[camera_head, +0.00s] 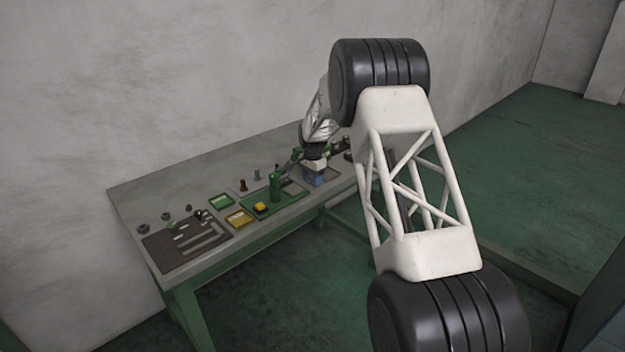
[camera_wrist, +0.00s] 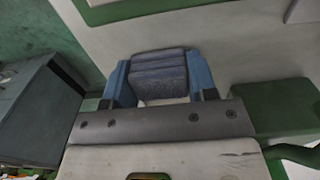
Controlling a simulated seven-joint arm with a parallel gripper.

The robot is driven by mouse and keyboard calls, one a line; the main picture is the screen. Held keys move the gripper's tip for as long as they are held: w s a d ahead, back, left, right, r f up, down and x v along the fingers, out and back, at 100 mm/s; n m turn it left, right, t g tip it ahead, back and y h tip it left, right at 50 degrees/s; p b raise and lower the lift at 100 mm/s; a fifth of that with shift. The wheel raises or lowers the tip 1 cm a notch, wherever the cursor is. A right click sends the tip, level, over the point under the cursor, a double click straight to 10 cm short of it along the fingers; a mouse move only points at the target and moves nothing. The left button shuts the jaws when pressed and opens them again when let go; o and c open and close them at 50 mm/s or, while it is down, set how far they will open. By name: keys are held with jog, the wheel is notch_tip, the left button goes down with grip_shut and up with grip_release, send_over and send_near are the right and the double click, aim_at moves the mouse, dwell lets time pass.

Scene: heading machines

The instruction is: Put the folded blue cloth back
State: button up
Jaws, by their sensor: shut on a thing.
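The folded blue cloth (camera_wrist: 160,70) shows in the wrist view as a layered blue-grey bundle between the two blue fingers of my gripper (camera_wrist: 160,82). The fingers are shut on it from both sides. In the head view my gripper (camera_head: 314,168) points down at the right part of the bench, with a small blue patch (camera_head: 313,180) at its lower end, near the front edge. Whether the cloth touches the bench or hangs just above it I cannot tell. My arm hides part of the bench there.
The grey-topped green bench (camera_head: 155,190) stands along the wall. Left of my gripper are a green press-like machine (camera_head: 275,187) with a yellow part, a yellow tray (camera_head: 239,218), a green tray (camera_head: 221,201) and a dark mat (camera_head: 186,243) with tools. Small dark parts stand behind.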

jog(key=shift+f, duration=0.45)
jog(key=shift+s+f, duration=0.1)
jog(key=shift+f, duration=0.3)
jog(key=o, duration=0.8)
jog(key=shift+f, duration=0.2)
jog(key=shift+o, duration=1.2)
jog(key=shift+f, duration=0.1)
jog(key=shift+s+d+f, duration=0.1)
jog(key=shift+s, duration=0.05)
jog(key=shift+d, duration=0.1)
jog(key=shift+r, duration=0.5)
jog(key=shift+c, duration=0.5)
jog(key=shift+o, duration=0.5)
notch_tip(320, 180, up, 14)
jog(key=shift+w+a+f, duration=0.2)
jog(key=shift+w+f, duration=0.05)
